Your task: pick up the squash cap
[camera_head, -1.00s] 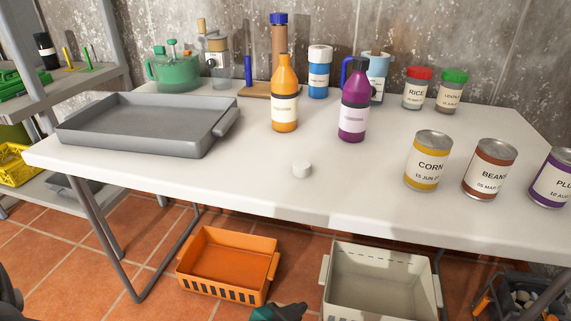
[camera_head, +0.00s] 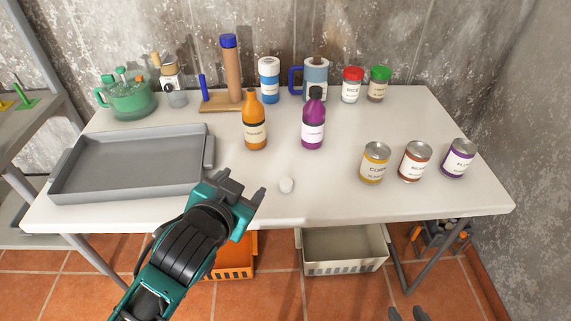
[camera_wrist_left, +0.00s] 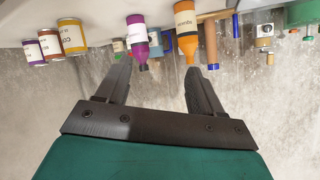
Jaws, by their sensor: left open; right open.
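A grey tray (camera_head: 130,186) lies left of my left gripper. Cans, including the corn can (camera_head: 374,164), stand to the right. Jars, a mug and a kettle (camera_head: 127,98) line the back. An orange crate (camera_head: 236,262) and a pale crate (camera_head: 345,266) sit below the table.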

